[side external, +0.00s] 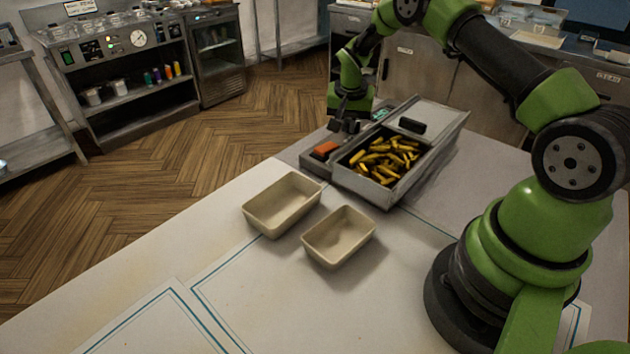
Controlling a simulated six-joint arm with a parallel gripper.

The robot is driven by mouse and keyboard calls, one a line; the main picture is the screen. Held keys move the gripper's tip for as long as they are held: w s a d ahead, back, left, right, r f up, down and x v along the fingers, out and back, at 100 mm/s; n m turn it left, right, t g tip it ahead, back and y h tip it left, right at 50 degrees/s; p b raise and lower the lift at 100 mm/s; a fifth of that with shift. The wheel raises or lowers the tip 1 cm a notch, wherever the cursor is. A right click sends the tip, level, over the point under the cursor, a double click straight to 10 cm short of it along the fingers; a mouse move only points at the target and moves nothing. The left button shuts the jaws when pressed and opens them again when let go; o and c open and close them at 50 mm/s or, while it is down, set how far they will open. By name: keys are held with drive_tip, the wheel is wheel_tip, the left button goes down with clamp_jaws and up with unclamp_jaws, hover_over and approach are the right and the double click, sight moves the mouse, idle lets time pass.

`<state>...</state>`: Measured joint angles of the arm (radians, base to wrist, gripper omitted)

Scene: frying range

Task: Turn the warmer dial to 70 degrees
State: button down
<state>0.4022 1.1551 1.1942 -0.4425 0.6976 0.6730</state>
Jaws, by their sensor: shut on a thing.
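The warmer (416,180) is a grey metal box on the table with a well of golden fries (384,160). A control strip runs along its left side, with an orange-red block (325,149) at the near end and a small green display (380,114) farther back. My gripper (345,127) points down at this strip, between the block and the display. It is shut on the warmer dial, which the fingers hide. The dial's angle and the display reading cannot be made out.
Two empty beige trays, a left one (283,204) and a right one (339,237), stand on the table in front of the warmer. A dark handle (412,125) sits at the back of the warmer. The table's near left is clear.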

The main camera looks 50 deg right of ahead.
drive_tip(key=shift+s+d+f, duration=0.35)
drive_tip(key=shift+s+f, duration=0.05)
drive_tip(key=shift+s, duration=0.15)
idle(0.5)
drive_tip(key=shift+a, duration=0.1)
drive_tip(key=shift+s+a, duration=0.2)
drive_tip(key=shift+a, duration=0.05)
drive_tip(key=shift+w+a+r, duration=0.1)
drive_tip(key=shift+w+r, duration=0.05)
drive_tip(key=shift+r, duration=2.95)
